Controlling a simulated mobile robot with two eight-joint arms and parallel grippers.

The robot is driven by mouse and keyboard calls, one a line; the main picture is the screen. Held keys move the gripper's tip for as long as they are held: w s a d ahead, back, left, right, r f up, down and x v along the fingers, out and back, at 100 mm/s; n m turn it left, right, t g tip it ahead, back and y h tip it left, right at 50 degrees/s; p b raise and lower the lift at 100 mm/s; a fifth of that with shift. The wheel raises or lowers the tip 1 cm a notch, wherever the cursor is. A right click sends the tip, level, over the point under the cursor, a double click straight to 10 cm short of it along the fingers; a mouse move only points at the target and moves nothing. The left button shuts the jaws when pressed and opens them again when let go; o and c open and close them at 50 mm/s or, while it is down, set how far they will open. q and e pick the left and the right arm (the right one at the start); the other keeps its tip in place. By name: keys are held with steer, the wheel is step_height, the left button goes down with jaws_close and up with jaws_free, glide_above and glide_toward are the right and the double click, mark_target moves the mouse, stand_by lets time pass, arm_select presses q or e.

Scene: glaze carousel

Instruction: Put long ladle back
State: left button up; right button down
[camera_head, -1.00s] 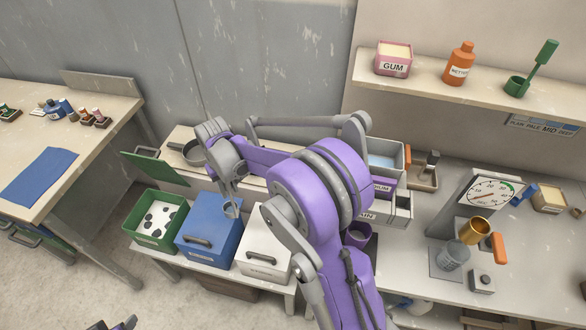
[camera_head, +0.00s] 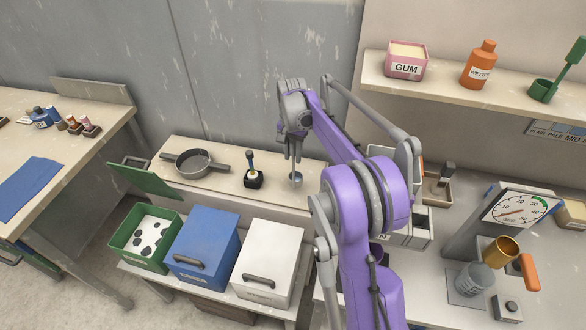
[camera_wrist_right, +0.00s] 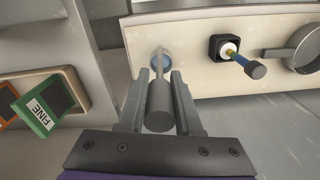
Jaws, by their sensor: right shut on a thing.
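The long ladle (camera_wrist_right: 160,105) is upright in my right gripper (camera_wrist_right: 158,98), its thick grey handle between the two fingers. Its small round cup shows below the fingers in the head view (camera_head: 296,177), over the right part of the back ledge (camera_head: 225,190). I cannot tell whether the cup touches the ledge. My right gripper (camera_head: 293,146) is shut on the handle. My left gripper is out of view.
A black holder (camera_head: 254,181) with a blue-handled tool stands left of the ladle, beside a grey pan (camera_head: 194,163). In front are a green bin (camera_head: 133,256), a blue box (camera_head: 207,238) and a white box (camera_head: 270,250). A wall shelf (camera_head: 450,90) is at right.

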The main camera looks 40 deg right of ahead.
mark_target(293, 169)
steer(key=shift+f, duration=2.15)
steer(key=shift+f, duration=0.2)
steer(key=c, duration=0.6)
jaws_free()
step_height(293, 169, up, 12)
steer(key=shift+s+a+r, duration=0.1)
steer(key=shift+a+r, duration=0.05)
steer(key=shift+r, duration=0.1)
steer(key=s+a+r+n+t, duration=0.1)
steer(key=s+a+n, duration=0.35)
steer(key=a, duration=0.45)
steer(key=s+a+f+n+t, duration=0.2)
steer(key=s+a+f+n, duration=0.2)
steer(key=s+a, duration=0.3)
steer(key=s+a+f+n+t, duration=0.2)
steer(key=s+a+f+n, duration=0.2)
steer(key=s, duration=1)
steer(key=a+f, duration=0.1)
steer(key=a, duration=0.2)
steer(key=shift+a+f, duration=0.25)
steer(key=shift+f, duration=0.05)
